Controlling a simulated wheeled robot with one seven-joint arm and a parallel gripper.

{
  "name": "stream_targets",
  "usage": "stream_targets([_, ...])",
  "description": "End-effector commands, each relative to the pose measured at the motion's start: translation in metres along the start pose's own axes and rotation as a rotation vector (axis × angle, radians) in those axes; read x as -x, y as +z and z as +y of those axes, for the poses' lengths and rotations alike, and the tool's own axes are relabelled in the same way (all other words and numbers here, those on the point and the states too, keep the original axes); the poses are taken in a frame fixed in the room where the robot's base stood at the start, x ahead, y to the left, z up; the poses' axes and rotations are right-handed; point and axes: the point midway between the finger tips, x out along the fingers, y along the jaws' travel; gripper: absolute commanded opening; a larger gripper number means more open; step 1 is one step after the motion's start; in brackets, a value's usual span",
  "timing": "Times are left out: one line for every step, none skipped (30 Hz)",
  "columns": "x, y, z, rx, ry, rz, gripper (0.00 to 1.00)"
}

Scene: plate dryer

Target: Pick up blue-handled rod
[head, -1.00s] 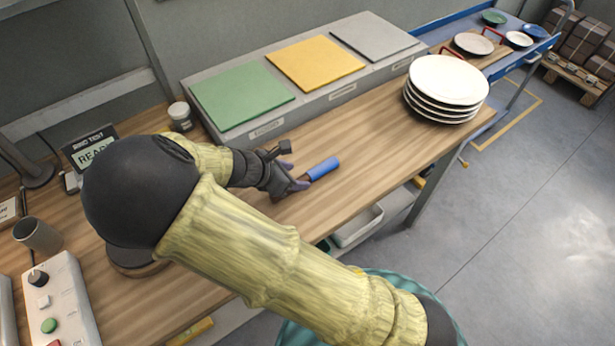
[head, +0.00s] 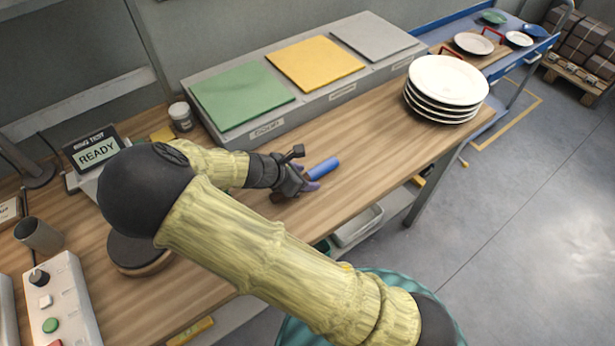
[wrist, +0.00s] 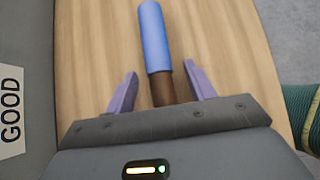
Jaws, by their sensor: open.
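The blue-handled rod (wrist: 155,38) lies on the wooden bench top. In the wrist view its blue handle points away from my gripper, and its brown shaft runs back between the fingers and under the gripper body. In the head view the blue handle (head: 323,168) shows just beyond my gripper (head: 306,183), which hides the rest of the rod. In the wrist view my gripper (wrist: 160,88) is open, with one purple finger on each side of the shaft and a gap on both sides.
A grey stand with green (head: 241,94), yellow (head: 315,62) and grey (head: 374,36) pads runs along the back. A stack of white plates (head: 447,80) stands at the bench's right end. A switch box (head: 62,303) and a "READY" display (head: 97,152) are at left. The bench right of the rod is clear.

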Motion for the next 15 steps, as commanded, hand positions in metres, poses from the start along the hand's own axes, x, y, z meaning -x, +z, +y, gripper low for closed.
stream_targets([0.0001,0.0,0.0,0.0,0.0,0.0,0.49])
stream_targets([0.0001,0.0,0.0,0.0,0.0,0.0,0.43])
stream_targets([0.0001,0.0,0.0,0.0,0.0,0.0,0.35])
stream_targets([0.0001,0.0,0.0,0.0,0.0,0.0,0.29])
stream_targets([0.0001,0.0,0.0,0.0,0.0,0.0,0.23])
stream_targets([0.0001,0.0,0.0,0.0,0.0,0.0,0.15])
stream_targets([0.0001,0.0,0.0001,0.0,0.0,0.0,0.09])
stream_targets([0.0001,0.0,0.0001,0.0,0.0,0.0,0.05])
stream_targets([0.0002,0.0001,0.0001,0.0,0.0,0.0,0.04])
stream_targets([0.0002,0.0001,0.0001,0.0,0.0,0.0,0.04])
stream_targets([0.0002,0.0002,0.0001,0.0,0.0,0.0,0.04])
stream_targets([0.0002,0.0002,0.0001,0.0,0.0,0.0,0.04])
stream_targets([0.0002,0.0002,0.0001,0.0,0.0,0.0,0.04])
stream_targets([0.0002,0.0002,0.0001,0.0,0.0,0.0,0.04])
stream_targets([0.0005,0.0004,0.0001,0.0,0.0,0.0,0.04])
